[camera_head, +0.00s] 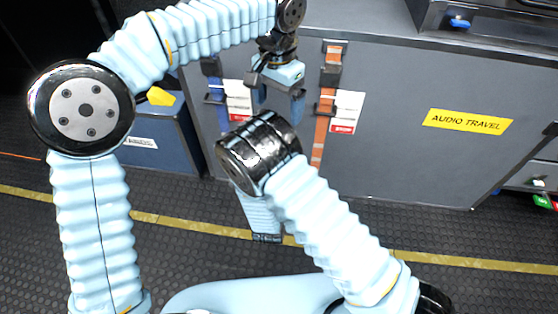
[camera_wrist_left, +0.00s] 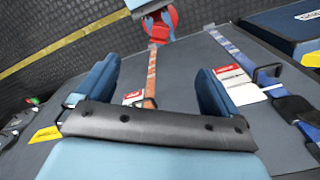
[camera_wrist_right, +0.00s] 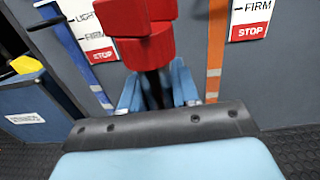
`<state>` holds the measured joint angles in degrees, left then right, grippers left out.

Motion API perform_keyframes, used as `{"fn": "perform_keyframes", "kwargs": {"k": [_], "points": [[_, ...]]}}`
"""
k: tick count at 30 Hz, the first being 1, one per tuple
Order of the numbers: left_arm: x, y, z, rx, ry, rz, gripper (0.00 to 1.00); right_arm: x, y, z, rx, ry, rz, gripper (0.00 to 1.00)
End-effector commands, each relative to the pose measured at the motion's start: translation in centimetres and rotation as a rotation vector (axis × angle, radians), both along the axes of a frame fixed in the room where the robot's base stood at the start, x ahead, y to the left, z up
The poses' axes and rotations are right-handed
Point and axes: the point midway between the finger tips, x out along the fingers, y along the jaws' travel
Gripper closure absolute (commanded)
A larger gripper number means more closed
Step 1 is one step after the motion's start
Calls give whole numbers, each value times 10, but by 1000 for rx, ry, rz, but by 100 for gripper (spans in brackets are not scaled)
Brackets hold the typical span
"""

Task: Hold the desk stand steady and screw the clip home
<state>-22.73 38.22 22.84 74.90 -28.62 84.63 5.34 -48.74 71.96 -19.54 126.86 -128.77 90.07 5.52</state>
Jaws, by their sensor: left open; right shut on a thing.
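My left gripper (camera_head: 277,103) is open and empty, pointing down in front of the grey case. Its two blue fingers stand wide apart in the left wrist view (camera_wrist_left: 153,88). My right gripper (camera_wrist_right: 156,90) is shut on the dark stem of a blocky red thing (camera_wrist_right: 145,45). This red thing also shows at the top of the left wrist view (camera_wrist_left: 162,24), beyond my left fingertips and apart from them. I cannot tell whether it is the clip or the desk stand. No other stand or clip can be made out. In the head view my right arm hides the right fingertips.
A grey case (camera_head: 400,150) has an orange strap (camera_head: 327,100), a blue strap (camera_head: 212,80), "STOP" labels (camera_head: 345,112) and a yellow "AUDIO TRAVEL" label (camera_head: 468,121). A blue box (camera_head: 170,140) stands at left. The dark floor (camera_head: 180,260) with a yellow line is clear.

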Motion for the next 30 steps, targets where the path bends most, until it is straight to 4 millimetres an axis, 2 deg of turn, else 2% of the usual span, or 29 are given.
{"fn": "perform_keyframes", "kwargs": {"k": [9,13,17,20,27,30], "points": [[0,0,0,-1,1,0,5,0,0,0,0,-1,0,100],[0,9,-16,-9,3,-10,5,0,0,0,0,-1,0,100],[-4,33,-60,-42,13,-28,5,0,0,0,0,-1,0,100],[-13,61,-101,-83,20,-30,5,0,0,0,0,-1,0,100],[-54,122,-180,-182,25,27,5,0,0,0,0,-1,0,100],[-70,129,-226,-238,48,125,5,0,0,0,0,-1,0,100]]}}
